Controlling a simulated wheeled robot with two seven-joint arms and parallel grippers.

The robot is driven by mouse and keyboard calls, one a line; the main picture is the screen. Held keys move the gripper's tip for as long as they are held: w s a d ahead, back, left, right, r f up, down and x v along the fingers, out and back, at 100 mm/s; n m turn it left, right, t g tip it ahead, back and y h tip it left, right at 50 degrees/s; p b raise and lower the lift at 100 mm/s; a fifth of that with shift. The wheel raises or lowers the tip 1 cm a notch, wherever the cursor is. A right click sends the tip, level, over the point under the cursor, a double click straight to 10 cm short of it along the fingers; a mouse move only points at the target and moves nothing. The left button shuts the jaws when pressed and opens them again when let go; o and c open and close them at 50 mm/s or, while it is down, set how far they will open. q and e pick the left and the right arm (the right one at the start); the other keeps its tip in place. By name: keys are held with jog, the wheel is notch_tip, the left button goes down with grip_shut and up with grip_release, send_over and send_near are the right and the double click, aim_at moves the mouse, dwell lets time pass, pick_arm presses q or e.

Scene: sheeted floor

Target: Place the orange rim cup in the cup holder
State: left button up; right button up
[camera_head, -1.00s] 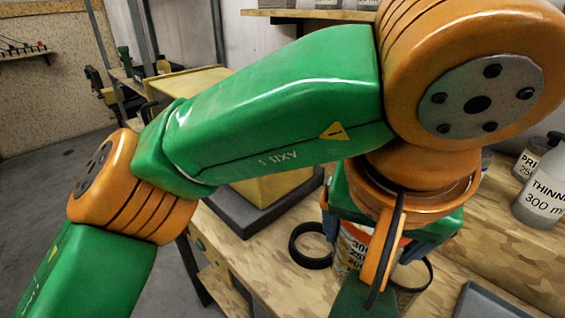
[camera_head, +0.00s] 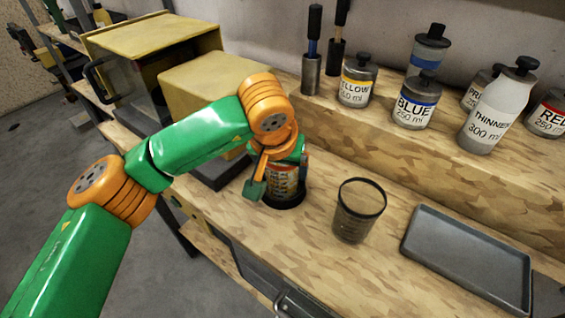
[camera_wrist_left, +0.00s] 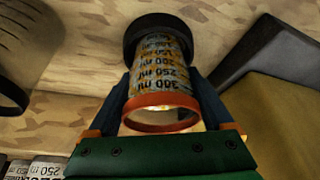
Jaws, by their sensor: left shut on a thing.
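The orange rim cup, marked with printed volume figures, shows in the head view (camera_head: 283,182) and the left wrist view (camera_wrist_left: 160,70). My left gripper (camera_head: 281,168) is shut on it near its rim; the fingers show on both sides of it in the left wrist view (camera_wrist_left: 163,108). The cup holder, a black ring on the bench, shows in the head view (camera_head: 290,203) and the left wrist view (camera_wrist_left: 150,22). It surrounds the cup's lower end. The cup looks about upright. Whether its base rests on the bench is hidden. My right gripper is not in view.
A clear cup with a black rim (camera_head: 358,212) stands right of the holder. A grey tray (camera_head: 468,262) lies further right. Paint bottles (camera_head: 413,104) and a thinner bottle (camera_head: 492,118) stand on the raised shelf. A yellowish box machine (camera_head: 215,88) stands behind my arm.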

pick_arm(q)
jog(key=shift+f, duration=0.15)
jog(key=shift+f+b, duration=0.15)
jog(key=shift+b, duration=0.15)
jog(key=o, duration=1.5)
jog(key=shift+o, duration=0.2)
jog(key=shift+r, duration=0.25)
jog(key=v, duration=1.2)
